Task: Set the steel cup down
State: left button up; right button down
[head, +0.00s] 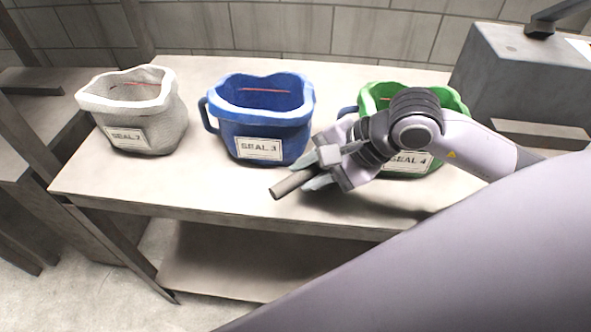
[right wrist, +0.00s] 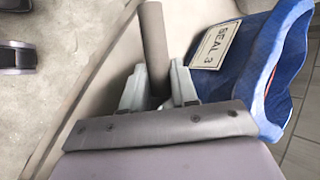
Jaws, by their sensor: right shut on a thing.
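My right gripper (head: 318,176) is shut on a slim, dull grey-brown cylinder (head: 288,185), the only thing in view that could be the steel cup. The cylinder points down and left in the head view, in front of the blue bag. In the right wrist view the gripper (right wrist: 159,88) has its two pale fingers around the cylinder (right wrist: 153,38), which sticks out past the fingertips. Its gripped end is hidden between the fingers. It appears above the table near the front edge; I cannot tell its exact height. My left gripper is not in view.
On the table (head: 130,188) stand a white bag (head: 165,115) labelled SEAL 2, a blue bag (head: 265,115) labelled SEAL 3, and a green bag (head: 450,100) labelled SEAL 4, partly behind my right arm. A grey box (head: 515,75) is at right. The front-left tabletop is bare.

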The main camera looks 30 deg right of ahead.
jog(key=shift+w+a+f, duration=0.35)
jog(key=shift+w+f, duration=0.1)
jog(key=shift+w, duration=0.1)
jog(key=shift+w+a+f, duration=0.3)
jog(key=shift+w+f, duration=0.1)
jog(key=shift+w, duration=0.15)
jog(key=shift+w+a+f, duration=0.1)
jog(key=shift+w+f, duration=0.05)
jog(key=shift+f, duration=0.05)
jog(key=shift+f, duration=0.2)
jog(key=c, duration=0.9)
grip_release()
jog(key=shift+o, duration=0.2)
jog(key=shift+r, duration=0.1)
